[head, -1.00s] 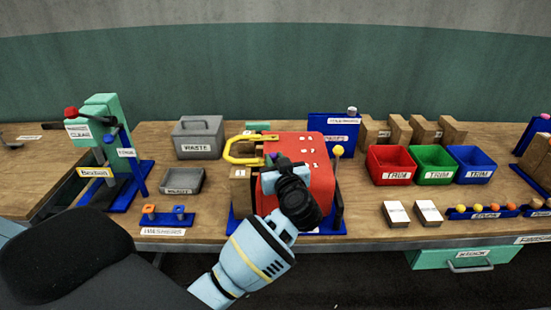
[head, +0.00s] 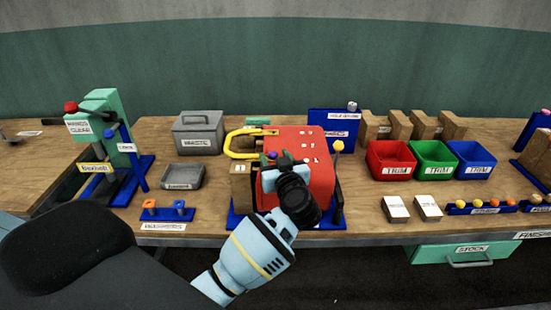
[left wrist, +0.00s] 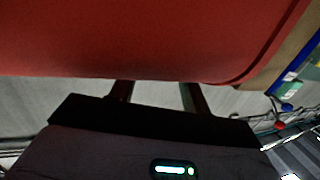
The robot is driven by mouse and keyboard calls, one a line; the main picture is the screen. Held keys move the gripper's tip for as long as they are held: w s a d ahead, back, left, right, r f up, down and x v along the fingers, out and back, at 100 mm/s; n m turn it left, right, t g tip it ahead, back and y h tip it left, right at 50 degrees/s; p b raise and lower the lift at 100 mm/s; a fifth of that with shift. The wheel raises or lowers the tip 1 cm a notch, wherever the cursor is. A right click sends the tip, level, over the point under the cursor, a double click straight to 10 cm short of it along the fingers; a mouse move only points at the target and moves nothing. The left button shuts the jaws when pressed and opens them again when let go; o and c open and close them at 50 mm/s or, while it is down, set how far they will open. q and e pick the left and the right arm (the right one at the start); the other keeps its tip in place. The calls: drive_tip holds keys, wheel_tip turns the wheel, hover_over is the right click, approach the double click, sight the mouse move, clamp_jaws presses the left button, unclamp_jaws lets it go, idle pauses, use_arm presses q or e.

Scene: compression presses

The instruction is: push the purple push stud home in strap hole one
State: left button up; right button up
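The red strap piece (head: 312,150) with small white number labels stands mid-bench on a blue base. It also fills the top of the left wrist view (left wrist: 140,35). A small purple spot, likely the push stud (head: 272,155), shows at the red piece's left upper edge. I cannot tell how deep it sits or whether it is in the hole. My left gripper (head: 280,165) is right at the red piece, just below the purple spot. In the left wrist view its two fingers stand apart with a clear gap, their tips hidden behind the red piece. My right gripper is out of view.
A yellow curved handle (head: 243,143) and a wooden block (head: 241,180) lie just left of the red piece. A yellow-knobbed lever (head: 338,147) stands at its right. A grey waste bin (head: 198,132) and red trim bin (head: 391,161) flank it. Bare bench shows between.

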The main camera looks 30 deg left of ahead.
use_arm(q)
drive_tip(key=shift+f, duration=0.4)
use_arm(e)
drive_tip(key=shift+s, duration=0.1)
